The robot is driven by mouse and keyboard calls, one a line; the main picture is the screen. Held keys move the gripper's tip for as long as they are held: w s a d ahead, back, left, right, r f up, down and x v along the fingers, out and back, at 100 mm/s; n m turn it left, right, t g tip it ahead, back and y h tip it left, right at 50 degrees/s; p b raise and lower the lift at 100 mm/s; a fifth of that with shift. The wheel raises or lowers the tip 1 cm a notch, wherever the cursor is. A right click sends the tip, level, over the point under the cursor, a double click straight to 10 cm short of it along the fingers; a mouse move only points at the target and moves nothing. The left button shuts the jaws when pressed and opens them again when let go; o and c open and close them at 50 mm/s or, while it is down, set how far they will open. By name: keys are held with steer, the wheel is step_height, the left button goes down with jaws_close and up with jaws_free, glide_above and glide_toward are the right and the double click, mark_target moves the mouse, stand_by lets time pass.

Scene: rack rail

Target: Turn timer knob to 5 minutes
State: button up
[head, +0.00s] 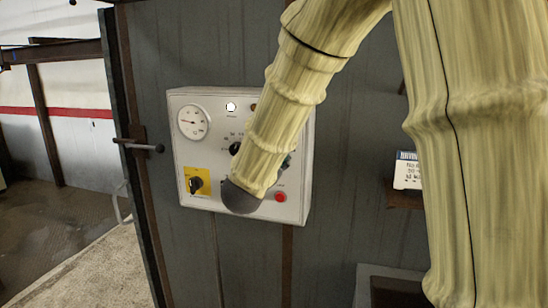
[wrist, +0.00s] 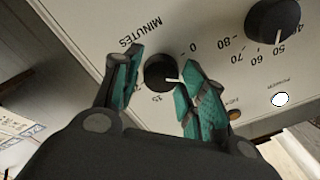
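The timer knob (wrist: 158,72) is a small round black knob on a pale control panel (wrist: 208,20), seen upside down in the wrist view. "MINUTES" is printed beside it, with "0" and "15" legible around it. Its white pointer line points right in the picture, towards my right-hand finger. My gripper (wrist: 161,57) has its two teal fingers on either side of the knob, apart, with a narrow gap at the left; contact at the right is unclear. In the head view my arm hides the timer knob, and only part of my gripper's teal finger shows.
A larger black dial (wrist: 273,20) with a scale up to 80 and a white lamp (wrist: 280,99) are close by. In the head view the panel (head: 176,150) also carries a round gauge (head: 193,122), a black switch on a yellow plate (head: 196,174) and a red button (head: 280,197).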

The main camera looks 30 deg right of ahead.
steer(key=shift+o, duration=0.7)
steer(key=shift+a, duration=0.1)
steer(key=v, duration=1.1)
steer(key=shift+s+a, duration=0.25)
steer(key=shift+s, duration=0.1)
